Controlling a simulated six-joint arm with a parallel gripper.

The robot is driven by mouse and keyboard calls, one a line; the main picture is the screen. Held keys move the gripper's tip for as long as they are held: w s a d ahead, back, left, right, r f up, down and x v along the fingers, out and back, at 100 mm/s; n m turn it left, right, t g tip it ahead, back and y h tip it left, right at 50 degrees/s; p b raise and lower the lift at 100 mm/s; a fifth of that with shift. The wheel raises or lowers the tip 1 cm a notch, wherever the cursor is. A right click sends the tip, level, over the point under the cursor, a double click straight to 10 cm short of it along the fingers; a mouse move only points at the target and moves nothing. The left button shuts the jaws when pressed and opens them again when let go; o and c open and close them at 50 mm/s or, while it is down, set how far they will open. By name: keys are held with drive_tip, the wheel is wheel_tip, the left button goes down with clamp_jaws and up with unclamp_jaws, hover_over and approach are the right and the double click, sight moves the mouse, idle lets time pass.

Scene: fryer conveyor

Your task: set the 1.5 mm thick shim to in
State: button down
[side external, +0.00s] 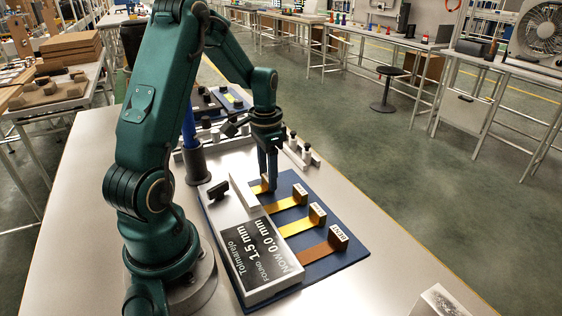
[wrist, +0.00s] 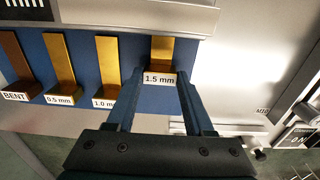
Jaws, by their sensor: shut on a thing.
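The 1.5 mm shim is a gold strip with a labelled end block; in the wrist view the strip (wrist: 161,50) lies over the blue base, its far end meeting the pale housing. My gripper (wrist: 161,77) has one finger on each side of the end block and is shut on it. In the side external view my gripper (side external: 268,187) points down at the blue base, and its fingers hide much of this shim. The housing's dark sign (side external: 258,250) reads "FOUND 1.5 mm" and "NOW 0.0 mm".
Beside it lie the 1.0 mm shim (wrist: 107,62), the 0.5 mm shim (wrist: 59,60) and the brown BENT shim (wrist: 18,58), with small gaps between them. A blue post in a dark holder (side external: 195,162) stands behind the housing.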

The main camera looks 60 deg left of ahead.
sight(267, 178)
drive_tip(key=shift+s, duration=0.25)
drive_tip(key=shift+c, duration=1.4)
unclamp_jaws()
drive_tip(key=shift+r, duration=2.6)
drive_tip(key=shift+w, duration=0.1)
